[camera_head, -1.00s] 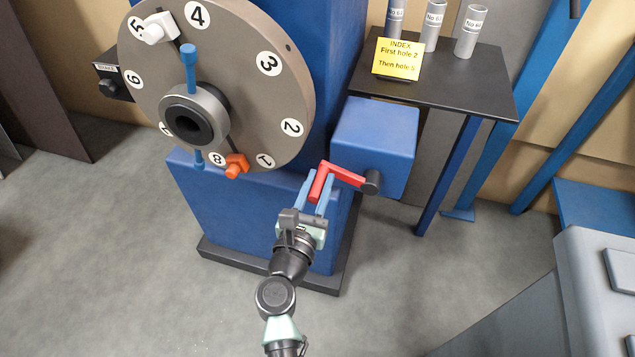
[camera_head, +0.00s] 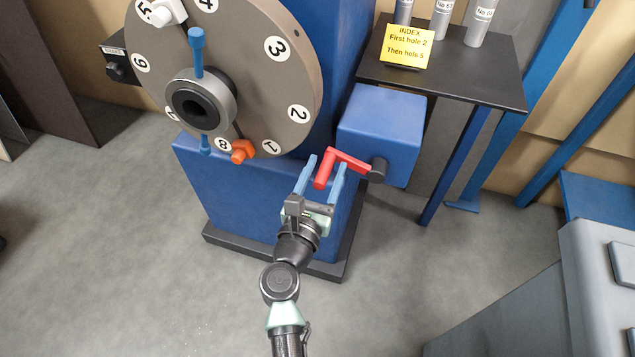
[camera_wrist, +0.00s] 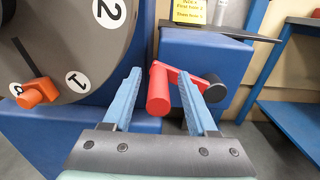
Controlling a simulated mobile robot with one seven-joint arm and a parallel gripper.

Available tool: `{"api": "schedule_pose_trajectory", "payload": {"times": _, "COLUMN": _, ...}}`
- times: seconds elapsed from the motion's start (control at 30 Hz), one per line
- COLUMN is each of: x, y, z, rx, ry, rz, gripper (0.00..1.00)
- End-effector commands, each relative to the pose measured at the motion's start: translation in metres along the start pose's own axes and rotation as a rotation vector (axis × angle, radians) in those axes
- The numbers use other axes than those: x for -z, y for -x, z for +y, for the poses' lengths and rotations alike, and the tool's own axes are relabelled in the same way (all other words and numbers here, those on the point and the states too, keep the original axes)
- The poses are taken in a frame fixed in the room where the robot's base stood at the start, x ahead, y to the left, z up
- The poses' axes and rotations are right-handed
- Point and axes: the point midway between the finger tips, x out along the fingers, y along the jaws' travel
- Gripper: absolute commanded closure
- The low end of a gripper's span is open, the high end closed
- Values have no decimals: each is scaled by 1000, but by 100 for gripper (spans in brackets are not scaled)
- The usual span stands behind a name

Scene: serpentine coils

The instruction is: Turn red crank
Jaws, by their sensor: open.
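The red crank (camera_head: 340,168) has an arm and a handle, and joins a dark shaft (camera_head: 378,168) on the front of a blue box (camera_head: 385,125). Its handle points toward my gripper. My gripper (camera_head: 325,170) is open, with its two blue fingers on either side of the handle. In the wrist view the crank's red handle (camera_wrist: 159,90) stands between the spread fingers (camera_wrist: 155,85), with gaps visible on both sides. The crank arm runs right to the dark shaft, partly behind the right finger.
A grey numbered dial (camera_head: 255,85) with an orange pointer (camera_head: 242,151) stands left of the crank. A dark table (camera_head: 455,85) bears a yellow index sign (camera_head: 405,48) and several grey cylinders. A grey cabinet (camera_head: 590,270) is at right. Floor at lower left is clear.

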Motion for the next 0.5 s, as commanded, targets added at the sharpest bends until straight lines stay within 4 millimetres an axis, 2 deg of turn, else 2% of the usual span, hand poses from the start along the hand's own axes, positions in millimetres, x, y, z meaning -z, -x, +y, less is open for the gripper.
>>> {"api": "schedule_pose_trajectory", "payload": {"times": 0.17, "x": 0, "y": 24, "z": 0, "rx": -2, "ry": 1, "rz": 3, "gripper": 42}}
{"api": "schedule_pose_trajectory", "payload": {"times": 0.5, "x": 1, "y": 94, "z": 0, "rx": -3, "ry": 1, "rz": 2, "gripper": 42}}
